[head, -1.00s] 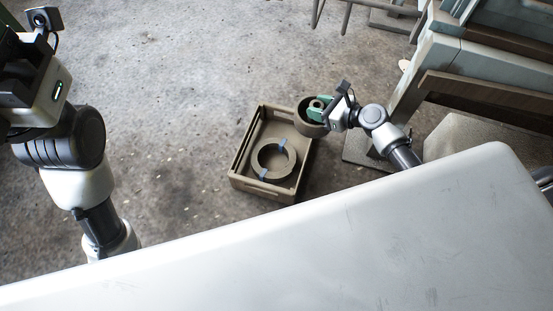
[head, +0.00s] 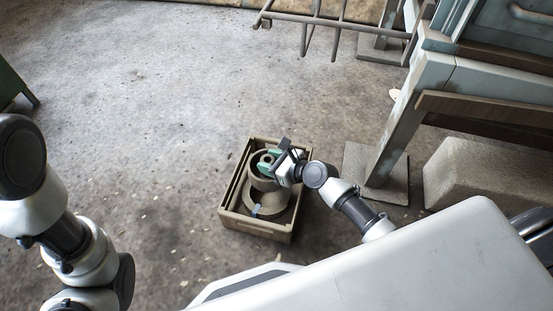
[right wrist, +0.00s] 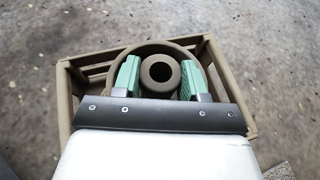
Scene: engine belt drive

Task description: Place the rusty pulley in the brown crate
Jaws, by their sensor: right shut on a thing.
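The rusty pulley (head: 257,171), a brown-grey drum with a round hub, hangs in my right gripper (head: 270,160) over the brown crate (head: 251,230). In the right wrist view the green finger pads sit inside the rim of the pulley (right wrist: 160,57), one on each side of the hub. The slatted crate (right wrist: 68,98) shows around and beyond the pulley in that view. I cannot tell the exact height of the pulley above the crate floor. My left arm shows at the left edge, but its gripper is out of the picture.
A metal rack (head: 335,24) is at the back. The floor left of the crate is clear.

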